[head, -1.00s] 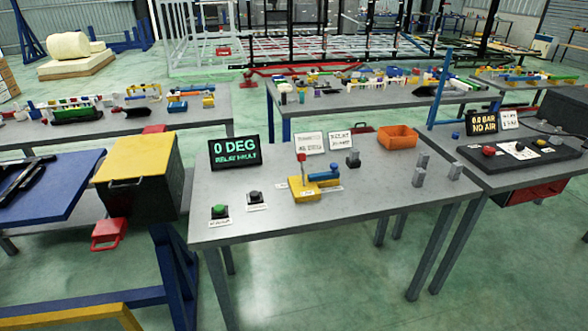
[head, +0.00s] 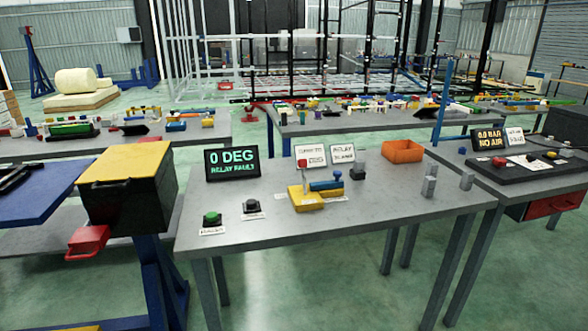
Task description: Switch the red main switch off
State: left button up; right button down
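No switch in the head view is clearly marked as the main switch. Several red parts show. A red handle-like piece (head: 88,243) sticks out low at the front of a dark box with a yellow lid (head: 123,162). A red knob (head: 302,163) tops a yellow block (head: 305,199) with a blue lever on the middle table. A red round knob (head: 499,161) sits on a black panel on the right table. Which of them is the switch, and its position, I cannot tell. Neither of my grippers is in view.
The middle grey table (head: 390,212) holds a "0 DEG RELAY FAULT" display (head: 232,163), a green button (head: 211,219), a black button (head: 251,207) and an orange bin (head: 402,151). A "NO AIR" display (head: 489,139) stands right. Green floor (head: 300,285) shows below the middle table.

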aim_at(303, 163)
jog(key=i+j, duration=0.25)
jog(key=j, duration=0.15)
jog(key=i+j, duration=0.2)
jog(key=j, duration=0.15)
jog(key=i+j, duration=0.25)
jog(key=j, duration=0.15)
jog(key=i+j+z, duration=0.1)
jog(key=i+j, duration=0.35)
jog(key=j, duration=0.3)
jog(key=i+j, duration=0.25)
jog(key=j, duration=0.15)
